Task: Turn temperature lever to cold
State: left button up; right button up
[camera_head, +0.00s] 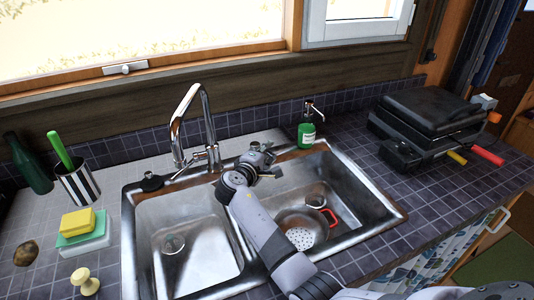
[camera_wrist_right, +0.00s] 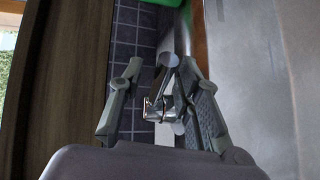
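The chrome tap (camera_head: 206,110) stands behind the double sink, its spout arching upward. A short metal lever (camera_head: 191,164) appears low at its base, small in view; its exact setting cannot be told. My right gripper (camera_head: 266,160) is just right of the tap base, above the sink's back edge. In the right wrist view my right gripper (camera_wrist_right: 162,68) has its fingers apart. A shiny metal part (camera_wrist_right: 160,106) shows between or beyond them; I cannot tell whether it touches them. My left gripper is not in view.
The steel sink (camera_head: 375,200) holds a colander (camera_head: 300,232) with red handles in its right basin. A green soap dispenser (camera_head: 306,134) stands behind it. Sponges (camera_head: 78,222) and a striped cup (camera_head: 77,186) are left. A black grill (camera_head: 430,110) sits right.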

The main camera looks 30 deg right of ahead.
jog(key=v, duration=0.7)
jog(key=shift+s+a, duration=0.15)
jog(key=shift+s, duration=0.05)
jog(key=shift+r, duration=0.1)
jog(key=shift+c, duration=0.2)
